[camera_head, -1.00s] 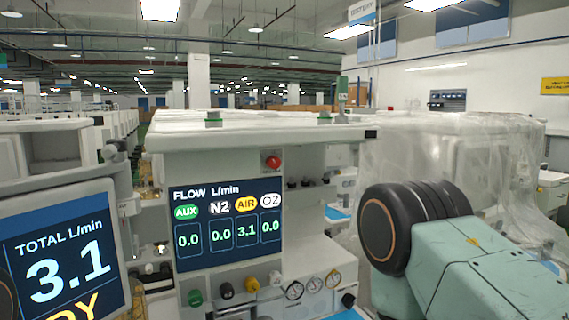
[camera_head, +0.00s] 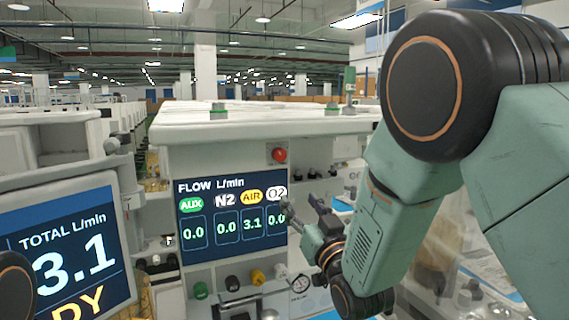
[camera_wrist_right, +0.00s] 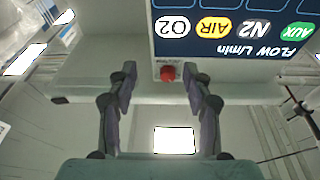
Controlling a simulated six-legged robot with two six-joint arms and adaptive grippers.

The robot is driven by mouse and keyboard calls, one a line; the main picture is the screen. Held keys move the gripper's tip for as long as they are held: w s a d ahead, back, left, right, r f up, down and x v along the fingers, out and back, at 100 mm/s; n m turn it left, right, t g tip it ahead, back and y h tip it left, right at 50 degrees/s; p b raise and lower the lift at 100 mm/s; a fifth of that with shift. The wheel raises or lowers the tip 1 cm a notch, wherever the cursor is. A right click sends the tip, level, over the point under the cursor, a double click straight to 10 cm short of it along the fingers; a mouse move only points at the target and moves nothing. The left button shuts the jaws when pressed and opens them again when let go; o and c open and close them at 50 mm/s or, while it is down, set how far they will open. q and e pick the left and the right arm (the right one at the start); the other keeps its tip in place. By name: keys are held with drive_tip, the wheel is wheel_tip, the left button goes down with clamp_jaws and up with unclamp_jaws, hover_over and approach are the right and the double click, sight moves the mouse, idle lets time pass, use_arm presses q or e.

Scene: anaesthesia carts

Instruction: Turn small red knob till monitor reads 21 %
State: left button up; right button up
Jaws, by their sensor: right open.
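The small red knob (camera_head: 279,155) sits on the white cart front, above the upper right corner of the flow screen (camera_head: 232,218). That screen reads AUX 0.0, N2 0.0, AIR 3.1 and O2 0.0. The monitor (camera_head: 68,250) at left reads TOTAL 3.1 L/min and is cut off by the frame edge; no percentage shows. My right gripper (camera_head: 301,208) is below and to the right of the knob. In the right wrist view my right gripper (camera_wrist_right: 161,78) is open, with the red knob (camera_wrist_right: 168,73) seen between its fingertips. No contact is visible. My left gripper is out of view.
Green, black and yellow knobs (camera_head: 257,277) line the panel below the flow screen, beside a round gauge (camera_head: 300,284). The cart's white top (camera_head: 265,122) overhangs the knob. My right arm covers much of the right side.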

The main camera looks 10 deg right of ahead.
drive_tip(key=t, duration=0.1)
approach(281, 156)
drive_tip(key=shift+y, duration=0.4)
drive_tip(key=x, duration=0.3)
drive_tip(key=p+x, duration=0.1)
drive_tip(key=x, duration=0.3)
drive_tip(key=shift+w+d+f, duration=0.2)
drive_tip(key=shift+w+a+r+n+p, duration=0.25)
drive_tip(key=shift+w+r+n+p, duration=0.05)
drive_tip(key=shift+w+r, duration=0.15)
drive_tip(key=shift+w+d+f, duration=0.15)
drive_tip(key=shift+w+f, duration=0.05)
drive_tip(key=shift+w, duration=0.1)
drive_tip(key=shift+s+r, duration=0.15)
drive_tip(key=shift+s, duration=0.1)
drive_tip(key=c, duration=0.8)
clamp_jaws()
